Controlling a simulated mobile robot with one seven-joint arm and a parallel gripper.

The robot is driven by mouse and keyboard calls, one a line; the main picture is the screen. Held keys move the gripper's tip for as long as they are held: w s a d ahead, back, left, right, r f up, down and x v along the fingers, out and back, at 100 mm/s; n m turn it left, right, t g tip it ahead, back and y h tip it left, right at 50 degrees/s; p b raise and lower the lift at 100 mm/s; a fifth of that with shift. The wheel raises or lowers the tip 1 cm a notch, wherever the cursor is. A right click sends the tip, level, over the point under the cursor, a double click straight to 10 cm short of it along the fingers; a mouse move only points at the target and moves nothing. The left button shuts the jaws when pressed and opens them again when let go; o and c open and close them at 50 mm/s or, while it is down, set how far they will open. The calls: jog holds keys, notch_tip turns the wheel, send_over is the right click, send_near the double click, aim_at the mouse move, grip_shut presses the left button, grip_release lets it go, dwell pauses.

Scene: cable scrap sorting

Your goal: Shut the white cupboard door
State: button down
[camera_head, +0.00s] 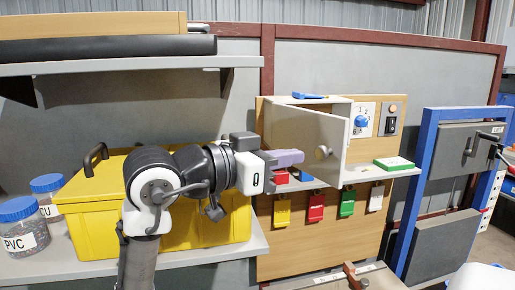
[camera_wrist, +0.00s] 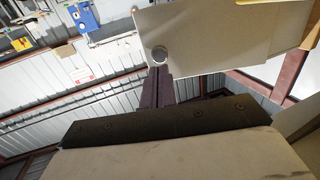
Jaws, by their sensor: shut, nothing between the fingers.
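The white cupboard door (camera_head: 305,140) stands open in the head view, swung out from a small white cupboard (camera_head: 345,112) on the wooden board. Its round knob (camera_head: 323,153) is near the free edge. In the wrist view the door panel (camera_wrist: 215,38) fills the upper middle, with the knob (camera_wrist: 159,55) just beyond my fingertips. I cannot tell whether the fingers touch the door. The cupboard's inside is mostly hidden.
A yellow toolbox (camera_head: 90,222) and jars (camera_head: 22,228) stand on the lower left shelf (camera_head: 190,264). A small shelf under the cupboard holds a green-and-white box (camera_head: 393,163). Coloured tags (camera_head: 316,208) hang below. A blue frame (camera_head: 419,200) stands right.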

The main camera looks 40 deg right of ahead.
aim_at(319, 152)
jog(key=shift+p+x, duration=0.7)
jog(key=shift+x, duration=1.35)
jog(key=shift+s, duration=0.1)
